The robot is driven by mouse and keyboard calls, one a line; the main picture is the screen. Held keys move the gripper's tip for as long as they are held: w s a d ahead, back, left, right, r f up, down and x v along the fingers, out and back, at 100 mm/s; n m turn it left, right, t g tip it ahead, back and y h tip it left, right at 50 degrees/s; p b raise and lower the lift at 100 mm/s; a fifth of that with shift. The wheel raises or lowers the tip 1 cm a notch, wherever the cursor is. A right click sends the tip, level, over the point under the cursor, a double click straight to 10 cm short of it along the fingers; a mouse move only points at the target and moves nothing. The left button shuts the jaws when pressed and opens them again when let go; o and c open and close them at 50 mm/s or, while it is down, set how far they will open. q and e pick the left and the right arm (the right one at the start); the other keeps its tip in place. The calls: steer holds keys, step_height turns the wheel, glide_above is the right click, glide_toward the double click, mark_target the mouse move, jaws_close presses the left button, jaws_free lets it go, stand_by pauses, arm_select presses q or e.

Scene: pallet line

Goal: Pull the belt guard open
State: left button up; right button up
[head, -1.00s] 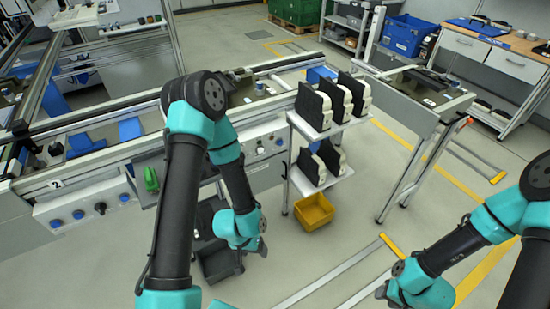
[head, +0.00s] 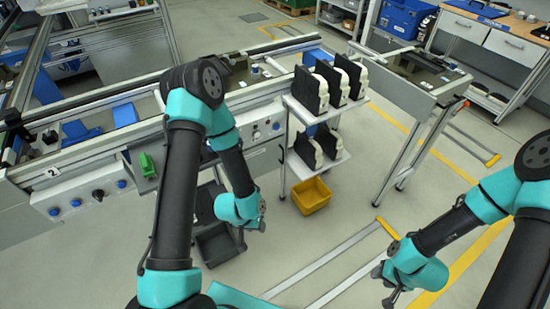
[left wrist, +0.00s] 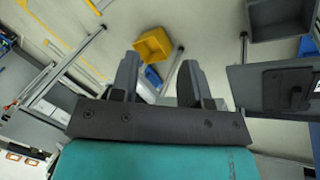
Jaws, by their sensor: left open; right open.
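I cannot tell for sure which part is the belt guard. The belt line (head: 105,152) runs across the left and middle of the head view, with blue pieces on it and a control front below. My left gripper (head: 262,220) hangs in front of the line, left of the yellow bin, touching nothing I can see. In the left wrist view its two fingers (left wrist: 157,63) are apart with nothing between them. A grey panel (left wrist: 246,88) with a dark fitting shows to their right there. My right gripper (head: 391,296) is open and empty above the floor at the lower right.
A white two-level rack (head: 312,172) holds several black-and-white parts. A yellow bin (head: 311,196) stands on the floor beneath; it also shows in the left wrist view (left wrist: 153,44). Floor rails with a yellow end (head: 387,227) lie right of it. Clear floor surrounds them.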

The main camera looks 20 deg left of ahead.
mark_target(283, 156)
arm_select(q)
steer(key=w+f+t, duration=0.2)
steer(key=w, duration=0.3)
steer(key=w+a+f+t, duration=0.1)
steer(key=w+t, duration=0.1)
steer(key=w, duration=0.2)
steer(key=w+a+f+m+t, duration=0.1)
steer(key=w+f+t, duration=0.1)
steer(key=w, duration=0.3)
steer(key=shift+w+f+y, duration=0.3)
steer(key=shift+w+f, duration=0.05)
steer(key=c, duration=0.4)
steer(key=w+a+t, duration=0.1)
steer(key=w+t, duration=0.2)
steer(key=w+a+f+m+t+y, duration=0.1)
steer(key=w+t, duration=0.2)
steer(key=w, duration=0.1)
steer(key=w+a+t, duration=0.1)
steer(key=w+t, duration=0.2)
steer(key=w, duration=0.1)
steer(key=shift+a+f+m+t, duration=0.25)
steer(key=shift+f+m+t, duration=0.05)
steer(key=shift+f, duration=0.05)
steer(key=shift+w, duration=0.1)
steer(key=w, duration=0.5)
steer(key=w+d, duration=0.1)
steer(key=w, duration=1.1)
steer(key=shift+w+d, duration=0.1)
steer(key=shift+d, duration=0.3)
jaws_close()
